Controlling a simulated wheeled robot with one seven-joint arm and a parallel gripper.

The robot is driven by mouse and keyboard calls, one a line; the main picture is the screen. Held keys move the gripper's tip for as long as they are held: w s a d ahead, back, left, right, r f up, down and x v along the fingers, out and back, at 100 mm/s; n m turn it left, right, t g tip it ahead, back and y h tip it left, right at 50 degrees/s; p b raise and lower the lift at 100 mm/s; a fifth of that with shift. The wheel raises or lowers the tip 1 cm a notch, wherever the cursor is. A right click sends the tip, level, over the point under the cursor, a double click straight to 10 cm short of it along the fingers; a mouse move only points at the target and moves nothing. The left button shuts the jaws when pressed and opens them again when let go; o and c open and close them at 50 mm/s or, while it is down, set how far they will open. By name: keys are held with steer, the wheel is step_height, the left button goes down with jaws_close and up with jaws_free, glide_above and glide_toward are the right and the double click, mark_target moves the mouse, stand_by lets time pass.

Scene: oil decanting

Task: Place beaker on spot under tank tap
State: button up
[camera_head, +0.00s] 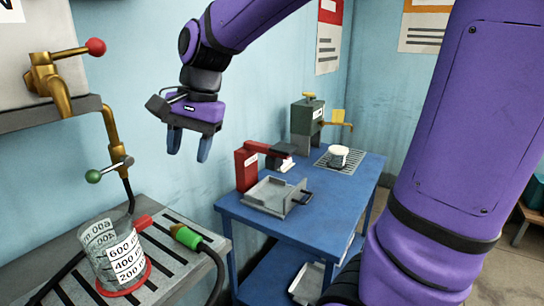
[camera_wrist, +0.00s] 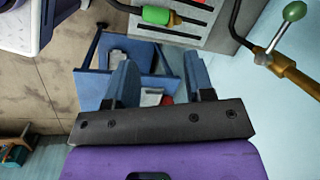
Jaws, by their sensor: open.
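A clear beaker (camera_head: 118,262) with white volume labels stands upright on the slotted grey drain bench at the lower left. A red ring (camera_head: 142,280) shows around its base; I cannot tell if the ring is the marked spot. A brass tap with a red knob (camera_head: 96,47) comes from the grey tank (camera_head: 36,42) above and to the left of the beaker. My gripper (camera_head: 189,146) is open and empty, raised above and to the right of the beaker, apart from it. Its two blue fingers show in the wrist view (camera_wrist: 160,65) with nothing between them.
A green-handled valve (camera_head: 93,176) on a brass pipe stands behind the beaker. A green connector (camera_head: 186,236) and black hose lie to its right. A blue table (camera_head: 330,195) holds a red-and-grey device (camera_head: 247,166), a tray and a small green tank (camera_head: 307,117).

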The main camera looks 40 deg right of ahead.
steer(key=s+d+n+t+h, duration=0.1)
steer(key=s+d+n+t, duration=0.1)
steer(key=s, duration=0.5)
steer(key=s+d+n+t+h, duration=0.2)
steer(key=s+d+n, duration=0.3)
steer(key=s+n, duration=0.2)
steer(key=shift+s+d+r+n, duration=0.3)
steer(key=shift+s+r, duration=0.1)
steer(key=shift+s, duration=0.2)
